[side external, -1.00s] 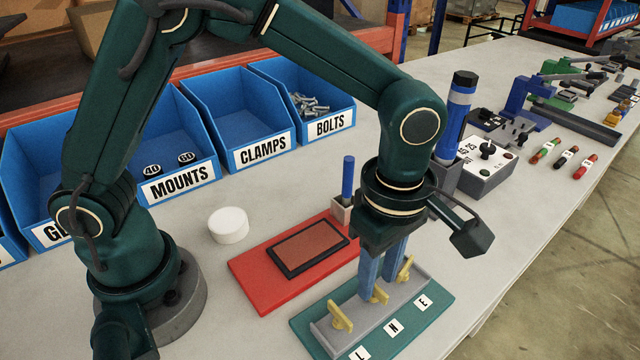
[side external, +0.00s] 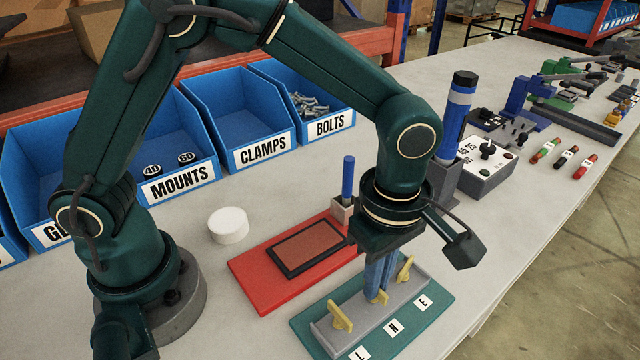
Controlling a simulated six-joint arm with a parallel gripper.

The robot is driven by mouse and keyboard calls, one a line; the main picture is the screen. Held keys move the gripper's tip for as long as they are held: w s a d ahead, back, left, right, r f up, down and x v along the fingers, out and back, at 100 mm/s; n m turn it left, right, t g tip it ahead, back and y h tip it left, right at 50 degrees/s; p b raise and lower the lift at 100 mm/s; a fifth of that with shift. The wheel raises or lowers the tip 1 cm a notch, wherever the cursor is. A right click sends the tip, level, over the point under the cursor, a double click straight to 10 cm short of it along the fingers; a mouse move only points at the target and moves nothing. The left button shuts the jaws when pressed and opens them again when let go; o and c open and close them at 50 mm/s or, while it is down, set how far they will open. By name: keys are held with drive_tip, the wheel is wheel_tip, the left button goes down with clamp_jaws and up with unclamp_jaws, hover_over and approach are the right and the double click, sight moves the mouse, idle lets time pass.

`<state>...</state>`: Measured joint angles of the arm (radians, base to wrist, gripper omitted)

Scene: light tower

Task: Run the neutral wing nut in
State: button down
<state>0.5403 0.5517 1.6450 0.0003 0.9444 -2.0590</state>
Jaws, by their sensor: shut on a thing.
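The terminal block (side external: 356,313) is a grey bar on a green base plate (side external: 436,309) with labels L, N and E. Three yellow wing nuts stand along it. The neutral wing nut (side external: 378,297) is the middle one, in line with the N label (side external: 393,328). My gripper (side external: 377,291) points down with its blue fingers shut on this nut, and the fingers hide part of it. The L wing nut (side external: 341,318) is on the near left and the E wing nut (side external: 404,270) on the far right, both clear of the fingers.
A red tray with a brown pad (side external: 262,289) lies just left of the block. A small holder with a blue pen (side external: 348,178) stands behind it. A white round puck (side external: 228,225) and blue bins (side external: 240,115) are further left. A grey switch box (side external: 486,165) stands at right.

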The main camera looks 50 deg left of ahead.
drive_tip(key=m, duration=1.2)
drive_tip(key=shift+m, duration=0.4)
drive_tip(key=m, duration=1.2)
drive_tip(key=shift+m, duration=0.3)
drive_tip(key=m, duration=1.2)
drive_tip(key=shift+m, duration=0.4)
drive_tip(key=m, duration=1.1)
drive_tip(key=shift+m, duration=0.4)
